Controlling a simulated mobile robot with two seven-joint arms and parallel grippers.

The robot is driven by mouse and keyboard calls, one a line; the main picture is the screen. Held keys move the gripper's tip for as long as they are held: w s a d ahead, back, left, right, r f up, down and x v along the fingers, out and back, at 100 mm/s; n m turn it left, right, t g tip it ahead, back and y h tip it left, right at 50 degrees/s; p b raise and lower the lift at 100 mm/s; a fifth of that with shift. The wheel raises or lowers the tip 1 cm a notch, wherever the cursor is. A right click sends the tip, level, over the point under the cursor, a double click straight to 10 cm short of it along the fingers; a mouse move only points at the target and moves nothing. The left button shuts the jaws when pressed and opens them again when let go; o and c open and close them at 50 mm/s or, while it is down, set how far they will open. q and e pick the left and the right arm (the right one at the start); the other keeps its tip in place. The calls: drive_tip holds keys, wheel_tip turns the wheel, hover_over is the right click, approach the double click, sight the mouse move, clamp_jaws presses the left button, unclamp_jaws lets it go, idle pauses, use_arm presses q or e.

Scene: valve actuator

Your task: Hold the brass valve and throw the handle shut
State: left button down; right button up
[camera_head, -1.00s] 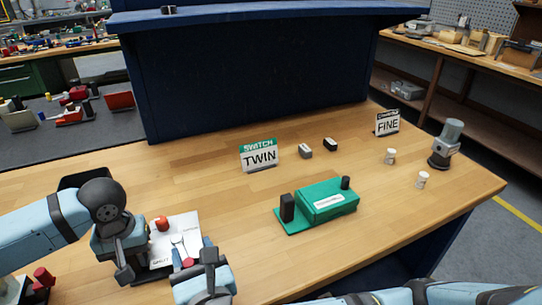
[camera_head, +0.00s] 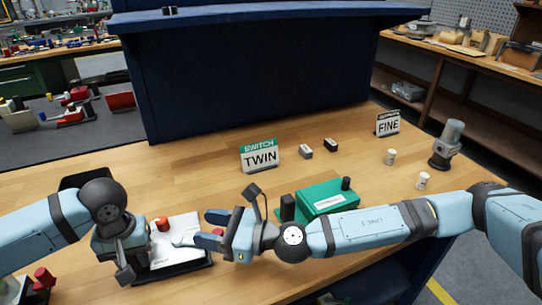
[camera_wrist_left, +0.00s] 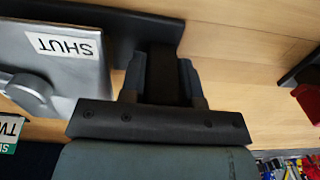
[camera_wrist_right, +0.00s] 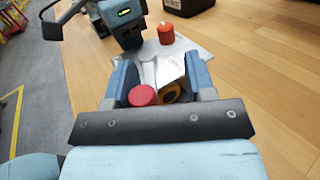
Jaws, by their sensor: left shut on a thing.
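A silver plate (camera_head: 172,250) on a dark base carries the valve parts, and its "SHUT" label (camera_wrist_left: 64,44) shows in the left wrist view. My left gripper (camera_wrist_left: 162,78) is shut on a dark upright bar at the plate's edge. In the right wrist view, a brass-coloured ring (camera_wrist_right: 171,93) sits beside a red round knob (camera_wrist_right: 143,95). My right gripper (camera_wrist_right: 160,82) is open, with its fingers on either side of these; I cannot tell whether they touch. In the head view, the red knob (camera_head: 218,232) shows between the right fingers. An orange-red cylinder (camera_head: 162,224) stands on the plate.
A green box (camera_head: 328,198) stands behind my right forearm. A "TWIN" sign (camera_head: 261,157), small blocks, a "FINE" sign (camera_head: 388,123), white cylinders and a grey post (camera_head: 447,145) stand farther back.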

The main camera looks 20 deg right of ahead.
drive_tip(key=shift+w+d+f+n+g+y, duration=0.1)
drive_tip(key=shift+w+n+g+y, duration=0.5)
drive_tip(key=shift+g, duration=0.4)
drive_tip(key=shift+w+d+f+n+g+y, duration=0.1)
drive_tip(key=shift+w+n+g+y, duration=0.25)
drive_tip(key=shift+n+g, duration=0.55)
drive_tip(key=v, duration=1.1)
drive_tip(key=shift+s+d, duration=0.1)
drive_tip(key=shift+d, duration=0.2)
drive_tip(key=shift+s+d+r+m, duration=0.15)
drive_tip(key=shift+s+m, duration=0.1)
drive_tip(key=shift+m, duration=0.35)
drive_tip(key=w+d+r+m+t+h, duration=0.2)
drive_tip(key=w+d+r+m+t, duration=0.3)
drive_tip(key=d+r+m+t, duration=0.2)
wheel_tip(320, 180, up, 2)
drive_tip(key=shift+w+d+r+m+t, duration=0.15)
drive_tip(key=shift+w+d+m+t, duration=0.25)
drive_tip(key=shift+d, duration=0.75)
drive_tip(key=shift+s, duration=0.1)
drive_tip(key=shift+c, duration=0.5)
